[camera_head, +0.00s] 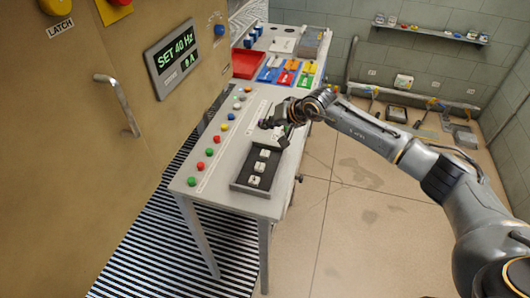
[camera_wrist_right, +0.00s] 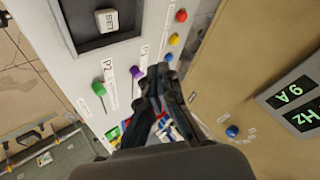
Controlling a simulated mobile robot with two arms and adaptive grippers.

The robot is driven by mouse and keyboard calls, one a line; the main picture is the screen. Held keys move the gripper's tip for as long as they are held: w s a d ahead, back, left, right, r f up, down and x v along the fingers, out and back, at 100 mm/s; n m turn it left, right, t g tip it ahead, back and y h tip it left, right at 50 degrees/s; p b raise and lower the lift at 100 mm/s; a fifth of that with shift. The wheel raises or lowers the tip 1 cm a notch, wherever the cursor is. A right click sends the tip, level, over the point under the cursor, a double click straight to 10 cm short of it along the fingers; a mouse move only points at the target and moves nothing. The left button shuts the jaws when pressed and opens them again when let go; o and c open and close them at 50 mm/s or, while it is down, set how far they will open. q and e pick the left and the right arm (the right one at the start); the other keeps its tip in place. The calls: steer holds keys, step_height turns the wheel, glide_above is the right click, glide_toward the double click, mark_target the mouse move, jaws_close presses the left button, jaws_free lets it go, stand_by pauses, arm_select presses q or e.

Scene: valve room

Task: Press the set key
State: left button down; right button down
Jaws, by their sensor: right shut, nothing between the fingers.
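The set key (camera_wrist_right: 107,19) is a pale square key marked SET, in a dark recessed key panel at the top left of the right wrist view. In the head view the dark panel (camera_head: 238,184) lies on the grey bench with several white keys; I cannot read which one is SET. My right gripper (camera_head: 268,123) is above the bench near the panel's far end. Its dark fingers (camera_wrist_right: 163,72) are shut and empty, to the right of and below the set key in the wrist view, apart from it. My left gripper is not in view.
A row of coloured buttons (camera_head: 209,152) runs along the bench's left side. A tan cabinet with a lit display (camera_head: 178,58) reading SET 40 Hz and a handle (camera_head: 118,104) stands at left. A red bin (camera_head: 245,64) and coloured trays (camera_head: 287,72) are behind. Floor at right is mostly clear.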

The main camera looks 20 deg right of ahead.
mark_target(267, 154)
steer(key=shift+a+f, duration=0.1)
steer(key=shift+f, duration=0.05)
step_height(267, 154, down, 8)
steer(key=b, duration=0.4)
steer(key=shift+b, duration=0.3)
steer(key=shift+f+b, duration=0.35)
steer(key=shift+b, duration=0.05)
stand_by(1.0)
steer(key=shift+f+b, duration=0.35)
steer(key=shift+b, duration=0.4)
steer(key=shift+f+b, duration=0.55)
steer(key=shift+b, duration=0.2)
stand_by(0.5)
steer(key=shift+r, duration=0.95)
